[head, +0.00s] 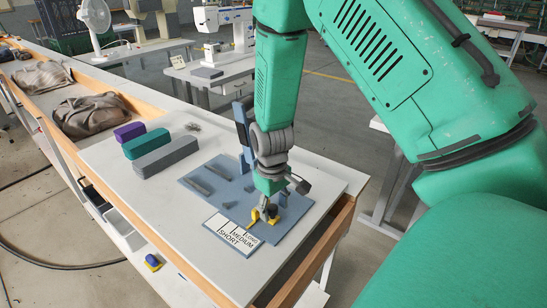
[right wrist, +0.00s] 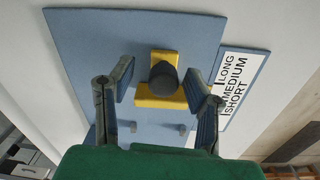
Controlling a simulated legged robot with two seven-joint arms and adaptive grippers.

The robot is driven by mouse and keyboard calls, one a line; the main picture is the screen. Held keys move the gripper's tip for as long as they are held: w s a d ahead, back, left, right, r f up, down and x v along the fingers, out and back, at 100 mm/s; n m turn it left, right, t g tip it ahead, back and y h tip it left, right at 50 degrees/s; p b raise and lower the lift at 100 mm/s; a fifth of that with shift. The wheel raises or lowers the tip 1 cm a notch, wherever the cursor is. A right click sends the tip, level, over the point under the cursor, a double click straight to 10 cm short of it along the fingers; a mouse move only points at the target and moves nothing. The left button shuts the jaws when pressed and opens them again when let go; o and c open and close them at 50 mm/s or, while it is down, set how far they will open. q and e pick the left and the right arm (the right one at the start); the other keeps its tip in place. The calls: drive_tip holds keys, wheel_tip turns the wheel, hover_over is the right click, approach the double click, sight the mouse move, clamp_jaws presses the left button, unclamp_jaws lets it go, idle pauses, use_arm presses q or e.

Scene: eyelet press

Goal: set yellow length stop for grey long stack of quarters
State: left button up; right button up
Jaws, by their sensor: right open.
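The yellow length stop (head: 257,217) with a dark round knob sits on the blue plate (head: 225,206) near its front right corner; it also shows in the right wrist view (right wrist: 158,103). The label (head: 233,236) beside it reads LONG, MEDIUM, SHORT; I cannot tell exactly which mark the stop lines up with. My right gripper (head: 268,207) is over the stop. In the right wrist view its open fingers (right wrist: 158,80) stand on either side of the knob, with gaps visible. The grey long stack (head: 166,156) lies on the table left of the plate. My left gripper is out of view.
A teal stack (head: 145,143) and a purple stack (head: 129,132) lie behind the grey one. A blue upright (head: 242,125) stands at the plate's back. Grey bars (head: 195,186) lie on the plate.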

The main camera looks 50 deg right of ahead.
sight(274, 208)
drive_tip(key=shift+w+r, duration=0.15)
drive_tip(key=shift+r, duration=0.15)
wheel_tip(274, 208, up, 11)
drive_tip(key=shift+s+a+r, duration=0.2)
drive_tip(key=shift+s, duration=0.05)
idle(0.5)
